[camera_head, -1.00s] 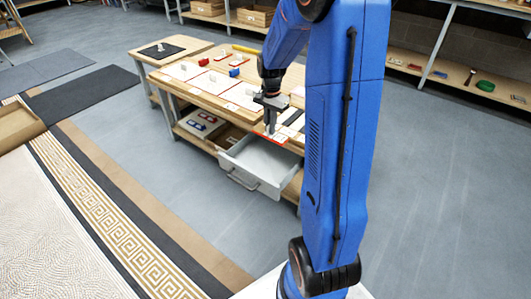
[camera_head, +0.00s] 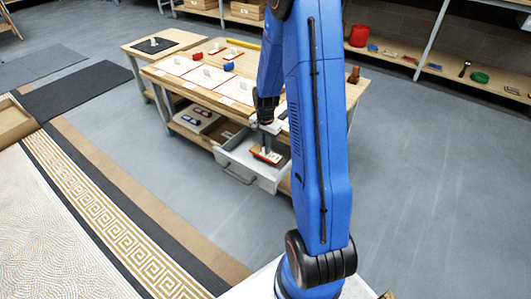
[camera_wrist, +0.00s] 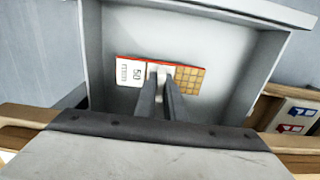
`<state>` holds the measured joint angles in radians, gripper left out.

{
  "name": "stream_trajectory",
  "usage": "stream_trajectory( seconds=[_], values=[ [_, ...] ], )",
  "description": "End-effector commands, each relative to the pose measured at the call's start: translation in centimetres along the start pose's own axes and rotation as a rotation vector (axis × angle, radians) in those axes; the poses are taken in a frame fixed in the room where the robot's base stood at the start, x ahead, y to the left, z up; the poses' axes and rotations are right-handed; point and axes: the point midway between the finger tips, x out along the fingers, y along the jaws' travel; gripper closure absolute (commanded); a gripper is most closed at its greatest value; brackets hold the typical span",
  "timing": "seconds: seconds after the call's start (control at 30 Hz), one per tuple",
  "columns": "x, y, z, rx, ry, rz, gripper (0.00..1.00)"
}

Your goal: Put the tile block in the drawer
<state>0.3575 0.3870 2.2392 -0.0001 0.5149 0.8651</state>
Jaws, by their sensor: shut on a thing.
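The tile block is a flat, red-edged block (camera_wrist: 131,72) with a white printed label at one end, an orange grid at the other and a pale handle in the middle. My gripper (camera_wrist: 163,80) is shut on that handle. The drawer (camera_head: 233,158) is pulled out of the workbench. In the head view the block (camera_head: 266,155) is inside the drawer's outline, held by my gripper (camera_head: 266,150). In the wrist view the grey drawer (camera_wrist: 225,35) surrounds the block on the sides in view. I cannot tell whether the block touches the drawer floor.
The wooden workbench (camera_head: 208,88) above the drawer holds white panels and red and blue pieces. A lower shelf carries a tray (camera_head: 196,118) with red and blue items. The floor in front of the drawer is clear.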

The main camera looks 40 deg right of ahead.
Motion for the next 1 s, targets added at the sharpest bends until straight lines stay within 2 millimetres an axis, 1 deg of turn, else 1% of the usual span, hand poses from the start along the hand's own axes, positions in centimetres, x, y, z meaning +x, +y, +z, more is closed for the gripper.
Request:
stream_trajectory(
  seconds=[0.1, 0.2, 0.6, 0.63, 0.7, 1.0],
  values=[
    [1.7, 0.1, 0.1, 0.0, -0.003, 0.003, 1.0],
    [2.8, 0.1, 0.0, 0.0, -0.001, 0.002, 1.0],
    [3.2, 0.0, 0.0, 0.0, -0.001, 0.001, 1.0],
    [3.2, 0.0, 0.0, 0.0, -0.001, 0.001, 0.86],
    [3.2, 0.0, 0.0, 0.0, -0.001, 0.001, 0.72],
    [3.1, 0.0, 0.0, 0.0, 0.0, 0.0, 0.72]
  ],
)
